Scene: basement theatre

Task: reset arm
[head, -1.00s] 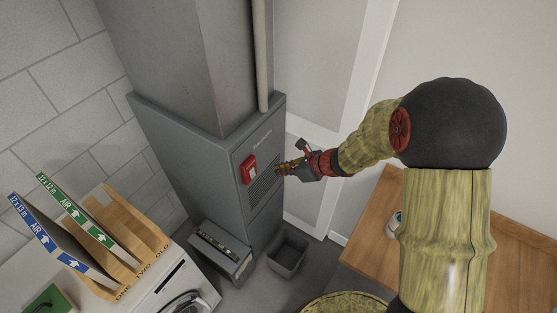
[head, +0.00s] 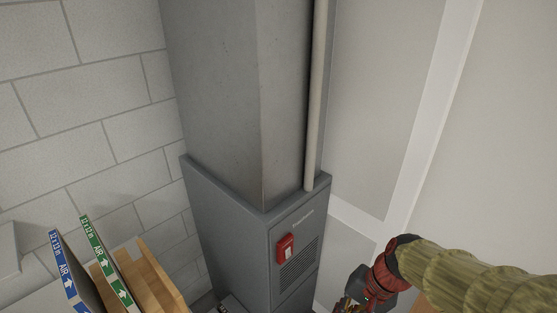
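My gripper (head: 347,304) is at the bottom edge of the head view, partly cut off by the frame. My green-brown arm comes in from the lower right, with a red and black wrist part behind the gripper. The gripper is to the right of the grey furnace cabinet (head: 229,226) and its red switch (head: 286,248). It appears apart from the switch. Its fingers are too small and cropped to show whether they are open or shut, or whether anything is between them.
A tall grey duct (head: 225,100) and a pale pipe (head: 316,100) rise from the cabinet. At lower left, air filters with blue (head: 68,272) and green (head: 103,262) edges stand in a wooden rack (head: 155,280). A block wall is behind; a white panelled wall is at right.

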